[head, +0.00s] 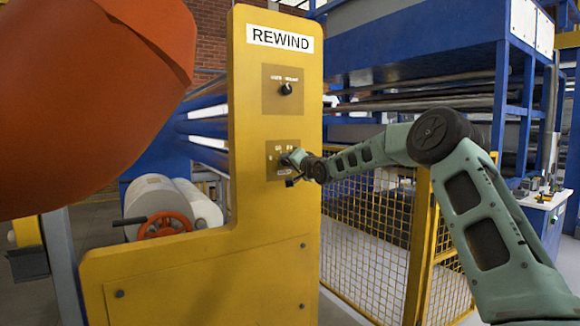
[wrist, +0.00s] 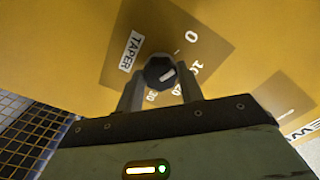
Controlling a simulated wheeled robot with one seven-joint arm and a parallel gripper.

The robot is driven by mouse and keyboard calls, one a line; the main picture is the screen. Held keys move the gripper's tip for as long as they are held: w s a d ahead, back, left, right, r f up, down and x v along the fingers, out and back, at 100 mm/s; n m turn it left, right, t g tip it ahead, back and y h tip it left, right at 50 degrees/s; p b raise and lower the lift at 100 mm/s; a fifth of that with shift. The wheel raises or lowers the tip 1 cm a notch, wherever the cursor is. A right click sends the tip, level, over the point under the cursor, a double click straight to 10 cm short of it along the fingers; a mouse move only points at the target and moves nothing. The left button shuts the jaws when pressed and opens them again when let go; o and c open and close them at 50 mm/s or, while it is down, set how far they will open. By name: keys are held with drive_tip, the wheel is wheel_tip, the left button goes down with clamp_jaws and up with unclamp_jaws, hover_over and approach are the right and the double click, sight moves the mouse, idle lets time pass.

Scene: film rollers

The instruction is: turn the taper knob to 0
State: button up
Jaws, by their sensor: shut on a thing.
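The taper knob (wrist: 159,68) is dark and round, with a white mark on its lower right side in the wrist view. The mark faces roughly between the 10 and the partly hidden number below it; the exact reading is hard to tell. The 0 (wrist: 191,37) is printed to the knob's upper right, and the TAPER label (wrist: 130,52) is at its left. My gripper (wrist: 160,80) is shut on the knob, one finger on each side. In the head view my gripper (head: 291,160) hides most of the knob at the lower panel plate.
A second dark knob (head: 286,89) sits on the upper plate of the yellow REWIND panel (head: 246,215). A yellow mesh fence (head: 372,226) stands right of the panel. A large orange shape (head: 90,100) fills the upper left. White rolls (head: 160,200) lie behind the panel.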

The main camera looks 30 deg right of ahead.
drive_tip(key=shift+f+n, duration=0.15)
drive_tip(key=shift+n, duration=0.45)
drive_tip(key=o, duration=1)
drive_tip(key=shift+s, duration=0.1)
drive_tip(key=s+b, duration=0.2)
drive_tip(key=s, duration=1.5)
drive_tip(key=shift+s+d+b, duration=0.15)
drive_tip(key=shift+d+b, duration=0.1)
drive_tip(key=shift+b, duration=0.05)
